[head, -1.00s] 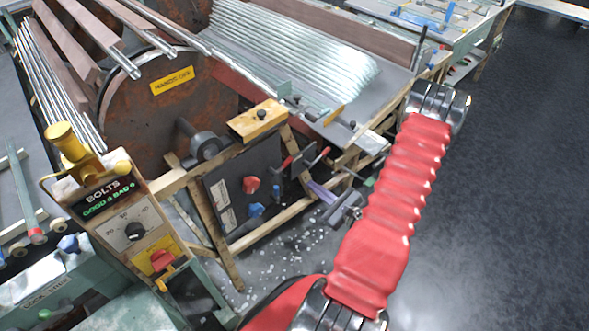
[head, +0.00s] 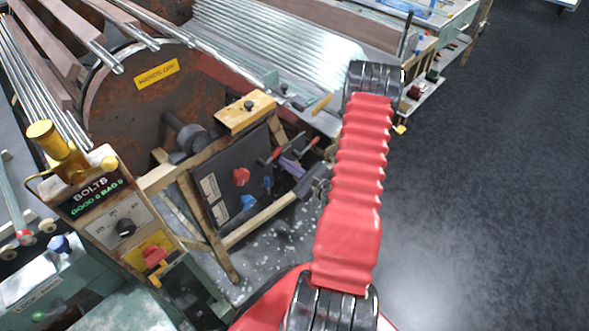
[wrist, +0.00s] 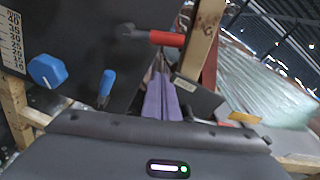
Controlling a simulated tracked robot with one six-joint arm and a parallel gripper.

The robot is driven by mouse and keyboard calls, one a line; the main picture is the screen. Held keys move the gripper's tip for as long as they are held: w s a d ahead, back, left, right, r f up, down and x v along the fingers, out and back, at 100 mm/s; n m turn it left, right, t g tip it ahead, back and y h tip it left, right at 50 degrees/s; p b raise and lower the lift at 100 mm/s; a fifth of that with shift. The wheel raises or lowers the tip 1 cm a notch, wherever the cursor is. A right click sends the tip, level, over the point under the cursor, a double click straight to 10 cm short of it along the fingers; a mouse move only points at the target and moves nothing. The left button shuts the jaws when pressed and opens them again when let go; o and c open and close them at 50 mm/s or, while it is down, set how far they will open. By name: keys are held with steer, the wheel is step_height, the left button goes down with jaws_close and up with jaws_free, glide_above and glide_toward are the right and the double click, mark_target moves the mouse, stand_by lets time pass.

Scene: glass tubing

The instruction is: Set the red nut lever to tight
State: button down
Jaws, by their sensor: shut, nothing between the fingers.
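The red nut lever (head: 274,155) stands out from the dark control panel in the head view. In the wrist view the lever (wrist: 167,38) has a black shaft and a red grip pointing right, roughly level. My gripper (head: 286,163) has purple fingers, shut together and empty, close to the panel's right edge. In the wrist view the fingertips (wrist: 161,76) lie just below the red grip; I cannot tell whether they touch it. No tight or loose marking is readable at the lever.
A blue lever (wrist: 107,87) and a blue knob (wrist: 47,70) sit left of my fingers. A red knob (head: 241,177) is on the same panel. A wooden post (wrist: 199,40) stands close on the right. Glass tubes (head: 270,40) lie behind. Open floor (head: 480,190) is on the right.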

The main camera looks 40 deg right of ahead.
steer(key=shift+a+r, duration=0.35)
steer(key=shift+r, duration=0.55)
steer(key=shift+a+r, duration=0.35)
steer(key=shift+r, duration=0.55)
steer(key=shift+d, duration=0.1)
steer(key=shift+r, duration=0.1)
